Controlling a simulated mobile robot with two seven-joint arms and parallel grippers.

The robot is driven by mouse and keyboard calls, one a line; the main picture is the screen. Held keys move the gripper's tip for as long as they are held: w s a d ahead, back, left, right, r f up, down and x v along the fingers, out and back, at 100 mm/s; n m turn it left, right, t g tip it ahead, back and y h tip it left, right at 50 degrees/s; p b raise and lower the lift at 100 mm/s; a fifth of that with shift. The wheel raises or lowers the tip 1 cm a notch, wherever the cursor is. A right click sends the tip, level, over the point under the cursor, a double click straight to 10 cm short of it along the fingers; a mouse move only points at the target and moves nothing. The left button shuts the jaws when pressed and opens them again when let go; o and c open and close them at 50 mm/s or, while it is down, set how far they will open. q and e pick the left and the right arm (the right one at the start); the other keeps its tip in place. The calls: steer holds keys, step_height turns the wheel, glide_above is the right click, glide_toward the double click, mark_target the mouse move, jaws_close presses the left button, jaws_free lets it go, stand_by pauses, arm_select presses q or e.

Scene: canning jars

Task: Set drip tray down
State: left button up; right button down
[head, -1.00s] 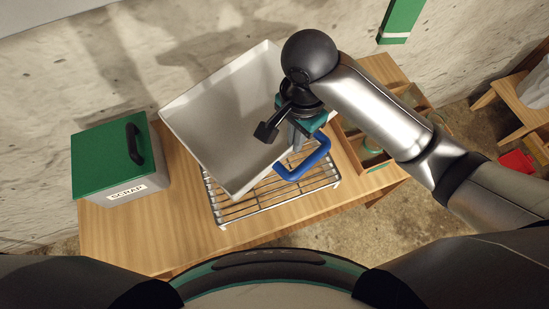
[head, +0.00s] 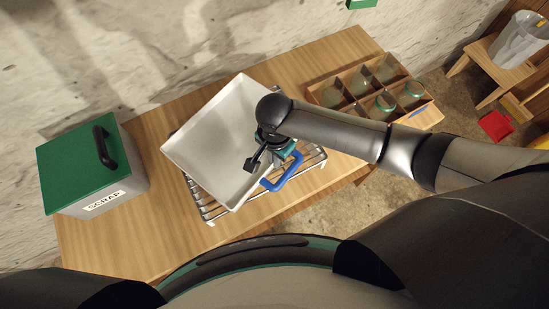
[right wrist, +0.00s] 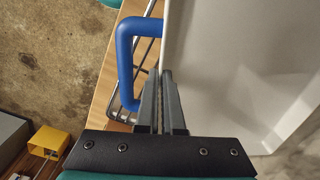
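The drip tray (head: 212,138) is a shallow pale grey tray with a blue handle (head: 283,180) on its right side. It lies over the wire rack (head: 206,208) on the wooden table, covering most of it. I cannot tell whether it touches the rack. My right gripper (head: 285,160) is at the tray's right side. In the right wrist view its fingers (right wrist: 163,78) are close together on the tray's rim (right wrist: 168,35), beside the blue handle (right wrist: 126,62). The gripper's own body and arm hide part of the tray. My left gripper is not in view.
A scrap box (head: 125,180) with a green lid stands left of the tray. A divided wooden crate (head: 340,118) with several jars is at the table's right. A stool with a bin (head: 522,40) and a red object (head: 495,125) are beyond. The table behind the tray is clear.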

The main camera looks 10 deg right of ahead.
steer(key=shift+f, duration=0.2)
steer(key=shift+f, duration=0.15)
steer(key=c, duration=1)
jaws_free()
steer(key=shift+c, duration=0.2)
step_height(320, 180, up, 12)
steer(key=p, duration=0.2)
steer(key=shift+s, duration=0.1)
